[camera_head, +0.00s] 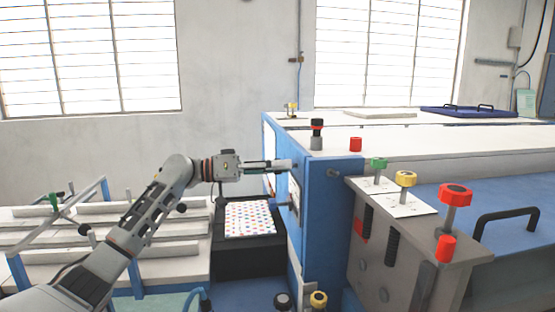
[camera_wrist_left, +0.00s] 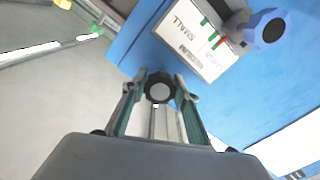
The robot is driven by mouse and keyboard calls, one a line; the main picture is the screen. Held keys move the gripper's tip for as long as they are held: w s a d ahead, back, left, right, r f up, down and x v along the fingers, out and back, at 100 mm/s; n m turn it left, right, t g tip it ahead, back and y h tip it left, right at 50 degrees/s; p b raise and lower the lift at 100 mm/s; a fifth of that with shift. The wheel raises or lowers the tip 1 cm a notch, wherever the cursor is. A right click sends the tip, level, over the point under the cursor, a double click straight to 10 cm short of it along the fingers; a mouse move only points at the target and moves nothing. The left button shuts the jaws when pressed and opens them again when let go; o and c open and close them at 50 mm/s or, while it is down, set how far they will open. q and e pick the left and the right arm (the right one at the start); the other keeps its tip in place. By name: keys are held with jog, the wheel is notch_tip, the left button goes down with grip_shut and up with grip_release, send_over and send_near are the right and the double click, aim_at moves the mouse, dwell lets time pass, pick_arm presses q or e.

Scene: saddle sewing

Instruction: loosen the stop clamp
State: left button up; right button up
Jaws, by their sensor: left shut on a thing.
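My left gripper (camera_head: 282,165) reaches in from the left to the blue side panel of the machine (camera_head: 325,210). In the left wrist view its two fingers (camera_wrist_left: 159,84) are shut on a dark round knob (camera_wrist_left: 158,88) with a grey face. This knob appears to be the stop clamp's; what lies behind it is hidden. A white size plate (camera_wrist_left: 197,48) with "SMALL" lettering and green and red marks is fixed to the blue panel just beyond. A blue knob (camera_wrist_left: 269,27) on a grey mount stands at its right, apart from the fingers. My right gripper is out of view.
A black tray (camera_head: 245,258) with a dotted sheet (camera_head: 250,219) lies below the gripper. A white slatted table (camera_head: 165,256) stands at left. Red knobs (camera_head: 456,194), a yellow knob (camera_head: 405,178) and a green knob (camera_head: 379,163) stand at right.

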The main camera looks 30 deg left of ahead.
pick_arm(q)
jog(key=n+p, duration=0.2)
jog(key=n, duration=0.1)
jog(key=shift+r, duration=0.15)
jog(key=shift+n+p, duration=0.4)
jog(key=shift+n, duration=0.1)
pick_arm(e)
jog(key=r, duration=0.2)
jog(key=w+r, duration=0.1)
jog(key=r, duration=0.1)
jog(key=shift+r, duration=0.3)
pick_arm(q)
jog(key=shift+n, duration=0.3)
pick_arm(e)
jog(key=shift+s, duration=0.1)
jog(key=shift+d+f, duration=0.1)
pick_arm(q)
jog(key=o, duration=0.9)
jog(key=shift+o, duration=1.3)
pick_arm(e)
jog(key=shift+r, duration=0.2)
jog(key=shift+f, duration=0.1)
